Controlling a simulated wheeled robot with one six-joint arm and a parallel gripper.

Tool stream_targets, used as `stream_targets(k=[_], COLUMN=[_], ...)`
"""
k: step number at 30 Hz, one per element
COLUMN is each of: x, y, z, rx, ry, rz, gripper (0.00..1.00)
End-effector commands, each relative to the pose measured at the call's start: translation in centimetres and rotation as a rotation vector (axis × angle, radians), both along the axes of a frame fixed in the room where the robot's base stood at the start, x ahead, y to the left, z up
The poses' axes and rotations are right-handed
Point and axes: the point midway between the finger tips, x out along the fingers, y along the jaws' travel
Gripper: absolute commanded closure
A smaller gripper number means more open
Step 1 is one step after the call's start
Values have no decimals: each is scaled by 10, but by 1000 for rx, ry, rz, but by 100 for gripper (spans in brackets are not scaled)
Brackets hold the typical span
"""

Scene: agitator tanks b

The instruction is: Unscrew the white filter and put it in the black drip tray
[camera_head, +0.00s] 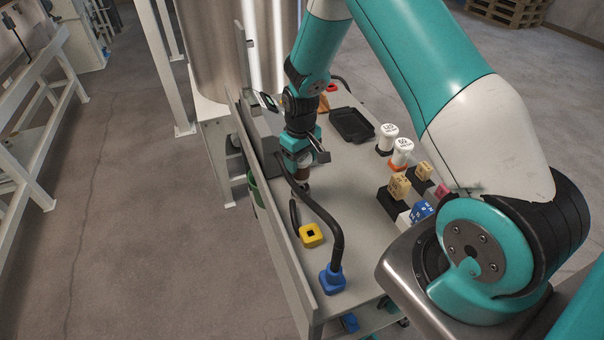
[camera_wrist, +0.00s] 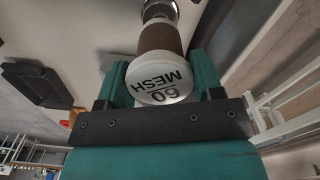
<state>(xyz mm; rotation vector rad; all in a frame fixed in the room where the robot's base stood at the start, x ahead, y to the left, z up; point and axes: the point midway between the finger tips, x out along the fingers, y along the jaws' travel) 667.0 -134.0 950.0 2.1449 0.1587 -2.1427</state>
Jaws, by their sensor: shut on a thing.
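The white filter (camera_wrist: 163,82) has a white end cap marked "60 MESH" and a brown body. In the wrist view it sits between the two teal fingers of my gripper (camera_wrist: 165,88), which is shut on it. The brown body runs up to a silver metal fitting (camera_wrist: 160,10); I cannot tell whether the thread still holds. In the head view my gripper (camera_head: 303,158) points down beside the tank, and the filter is mostly hidden. The black drip tray (camera_head: 352,125) lies empty on the bench behind and right of my gripper. It also shows in the wrist view (camera_wrist: 38,84).
Two white-capped filters (camera_head: 401,152) stand right of the tray. Beige blocks (camera_head: 399,187) and a blue block (camera_head: 421,211) are in front of them. A black hose (camera_head: 336,232) with a blue end (camera_head: 332,279) and a yellow piece (camera_head: 312,235) are at the front left.

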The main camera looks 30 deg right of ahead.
Motion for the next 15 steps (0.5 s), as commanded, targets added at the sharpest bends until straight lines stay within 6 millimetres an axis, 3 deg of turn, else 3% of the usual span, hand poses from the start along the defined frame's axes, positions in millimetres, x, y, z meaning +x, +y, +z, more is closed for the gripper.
stream_targets(k=[8,15], x=[0,0], y=[0,0], z=[26,27], rx=[0,0], ry=[0,0], rz=[0,0], gripper=[82,82])
